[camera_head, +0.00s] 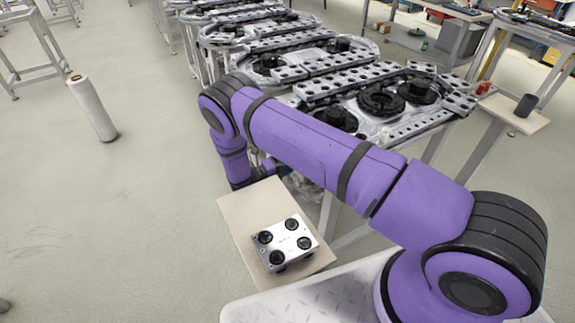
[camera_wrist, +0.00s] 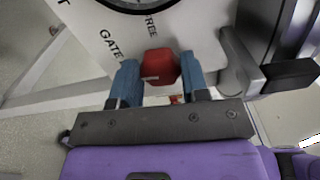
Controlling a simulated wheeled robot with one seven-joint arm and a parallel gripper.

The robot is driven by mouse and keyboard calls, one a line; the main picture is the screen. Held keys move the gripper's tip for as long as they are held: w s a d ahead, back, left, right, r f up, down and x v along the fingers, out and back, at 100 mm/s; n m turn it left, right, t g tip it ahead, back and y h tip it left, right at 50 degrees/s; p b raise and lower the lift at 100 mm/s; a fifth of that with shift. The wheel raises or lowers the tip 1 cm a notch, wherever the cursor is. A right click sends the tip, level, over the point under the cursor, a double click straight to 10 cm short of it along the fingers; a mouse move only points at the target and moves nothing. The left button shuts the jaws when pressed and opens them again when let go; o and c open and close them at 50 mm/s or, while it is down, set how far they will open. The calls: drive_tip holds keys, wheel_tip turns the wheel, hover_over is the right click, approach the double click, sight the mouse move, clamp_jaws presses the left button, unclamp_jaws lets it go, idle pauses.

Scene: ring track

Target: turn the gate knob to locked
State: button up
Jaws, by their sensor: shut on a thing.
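The red gate knob (camera_wrist: 158,66) shows in the wrist view on a pale panel (camera_wrist: 188,30). The word GATE is printed to its upper left, and FREE just above it. A light line shows on the knob. My gripper (camera_wrist: 160,72) has its two blue fingers on either side of the knob, shut on it. No "locked" label can be read. In the head view my purple arm reaches left and down beside the ring track (camera_head: 405,128); the gripper and knob cannot be made out there.
In the wrist view a round black-rimmed dial sits above the knob, and a grey bracket with a black bar (camera_wrist: 290,76) is close on the right. The head view shows a small board (camera_head: 236,206) with a four-knobbed metal block (camera_head: 286,240) and a white roll (camera_head: 92,106).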

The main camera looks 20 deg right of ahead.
drive_tip(key=shift+n, duration=0.5)
drive_tip(key=o, duration=0.9)
drive_tip(key=shift+a, duration=0.1)
drive_tip(key=a, duration=0.3)
drive_tip(key=s+a, duration=0.1)
drive_tip(key=a, duration=0.3)
drive_tip(key=s+a, duration=0.1)
drive_tip(key=a, duration=0.2)
drive_tip(key=shift+s+a, duration=0.1)
drive_tip(key=shift+a, duration=0.15)
